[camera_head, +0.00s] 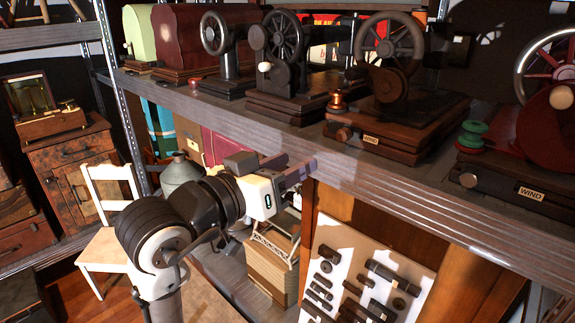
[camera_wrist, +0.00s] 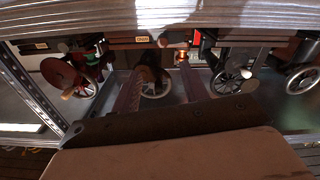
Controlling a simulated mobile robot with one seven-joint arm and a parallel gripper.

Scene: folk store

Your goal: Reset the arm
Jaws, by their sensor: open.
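My arm reaches up from the bottom of the head view, and my gripper (camera_head: 299,173) is at the front edge of the metal shelf (camera_head: 395,185). Its fingers are apart with nothing visible between them. In the wrist view both fingers of my gripper (camera_wrist: 163,78) point toward the shelf and stand spread, with the machines showing upside down beyond them. I cannot tell whether the fingers touch the shelf edge.
Several old hand-wheel machines stand on the shelf, among them a black one (camera_head: 284,75) and a brown one (camera_head: 392,100). A white chair (camera_head: 108,210) stands left near a wooden cabinet (camera_head: 75,170).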

